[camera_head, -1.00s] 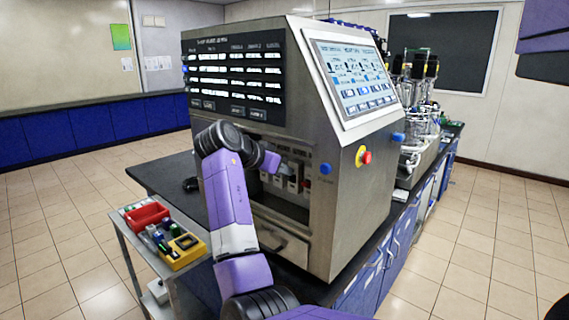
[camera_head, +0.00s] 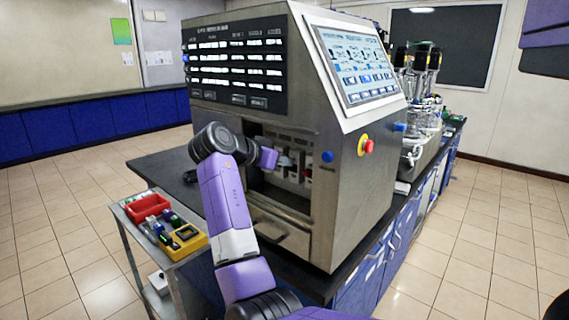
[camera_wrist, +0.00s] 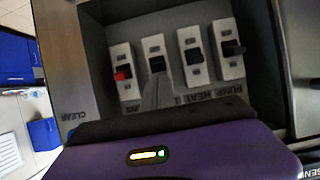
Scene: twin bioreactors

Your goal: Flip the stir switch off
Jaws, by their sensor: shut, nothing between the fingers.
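A row of several rocker switches sits in a recess of the steel cabinet. In the wrist view the leftmost switch (camera_wrist: 122,73) has a red lever, and the others, such as the third switch (camera_wrist: 193,56) and the rightmost switch (camera_wrist: 231,48), have black levers. My gripper (camera_wrist: 157,88) is shut and empty, its tips just below the black lever of the second switch (camera_wrist: 155,63); I cannot tell whether they touch it. Labels reading PUMP and HEAT show below the right-hand switches; the stir label is not readable. In the head view my gripper (camera_head: 284,161) reaches into the recess.
The cabinet (camera_head: 345,200) has a red stop button (camera_head: 367,146), blue knobs and a tilted touchscreen (camera_head: 352,68). A drawer handle (camera_head: 268,229) is below the recess. A cart with a red bin (camera_head: 148,207) stands at left. Recess walls closely surround the gripper.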

